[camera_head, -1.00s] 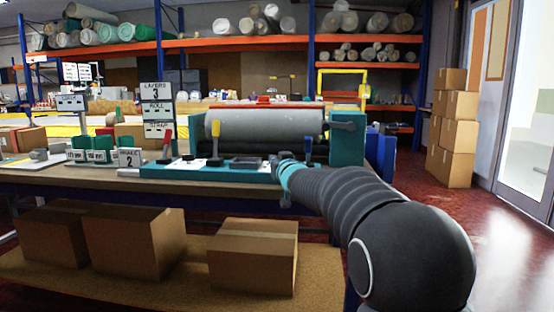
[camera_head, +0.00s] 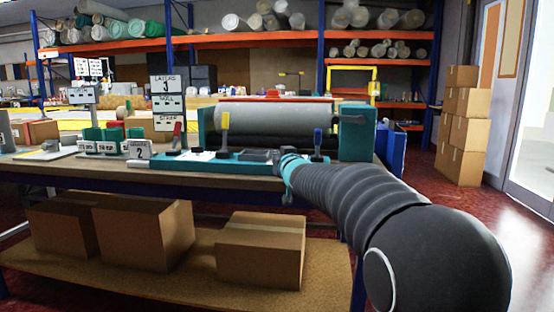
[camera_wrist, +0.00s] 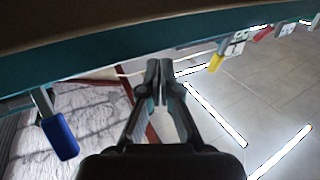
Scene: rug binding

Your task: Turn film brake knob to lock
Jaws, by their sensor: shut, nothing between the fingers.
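A teal machine (camera_head: 357,147) holds a grey roll (camera_head: 270,117) on the bench. A dark knob-like part (camera_head: 352,119) sticks out at the roll's right end on the teal end block; I cannot tell for sure that it is the film brake knob. In the wrist view my gripper (camera_wrist: 159,66) is shut and empty, and the picture is upside down. A blue-handled lever (camera_head: 317,138) also hangs apart at the left of the wrist view (camera_wrist: 60,137).
A yellow lever (camera_head: 225,121) and a red lever (camera_head: 177,129) stand left along the machine's front. Signs (camera_head: 166,103) stand behind them. Cardboard boxes (camera_head: 262,250) fill the shelf below. Open floor (camera_head: 420,180) lies right of the bench.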

